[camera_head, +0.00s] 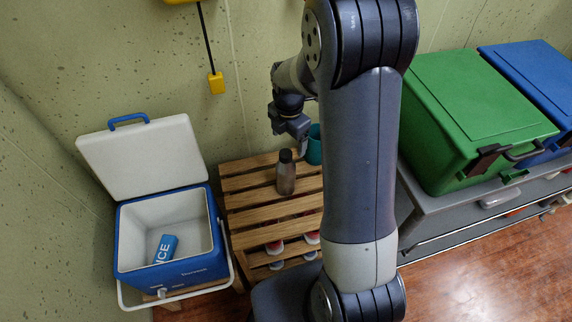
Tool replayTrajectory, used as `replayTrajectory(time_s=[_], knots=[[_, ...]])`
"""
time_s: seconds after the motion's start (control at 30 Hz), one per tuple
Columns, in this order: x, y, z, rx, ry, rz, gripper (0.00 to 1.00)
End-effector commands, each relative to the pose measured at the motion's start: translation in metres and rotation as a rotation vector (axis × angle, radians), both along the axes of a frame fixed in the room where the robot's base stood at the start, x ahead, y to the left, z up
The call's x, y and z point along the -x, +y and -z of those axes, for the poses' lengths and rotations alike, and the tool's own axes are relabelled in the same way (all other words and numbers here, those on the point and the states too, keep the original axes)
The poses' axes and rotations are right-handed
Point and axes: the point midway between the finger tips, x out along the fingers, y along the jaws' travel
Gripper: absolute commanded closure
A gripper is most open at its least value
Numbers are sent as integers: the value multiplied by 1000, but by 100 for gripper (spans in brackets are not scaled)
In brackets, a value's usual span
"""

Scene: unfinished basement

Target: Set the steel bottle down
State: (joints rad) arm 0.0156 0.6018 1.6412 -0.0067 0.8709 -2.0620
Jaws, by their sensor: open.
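A steel bottle (286,178) with a dark cap stands upright on the slatted wooden table (246,200). My gripper (302,150) is above the table, behind and slightly right of the bottle. It is open, and the bottle appears to stand apart from it. My large arm link covers the right part of the table. The fingertips are small and partly unclear.
A teal cup (314,146) stands behind the bottle, partly hidden by my arm. An open blue-and-white cooler (124,240) with a blue ice pack (165,249) is at left. Green (470,110) and blue (540,80) bins sit on a grey rack at right.

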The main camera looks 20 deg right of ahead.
Motion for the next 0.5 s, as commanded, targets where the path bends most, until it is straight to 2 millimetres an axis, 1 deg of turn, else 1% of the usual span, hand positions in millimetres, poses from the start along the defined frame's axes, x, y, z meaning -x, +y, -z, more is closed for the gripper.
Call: replayTrajectory(time_s=[0.07,0.3,0.4,0.5], knots=[[2,5,3,-12,17,6,18],[3,5,42,-13,23,8,18],[2,5,52,-12,20,8,18],[2,5,57,-12,18,8,18]])
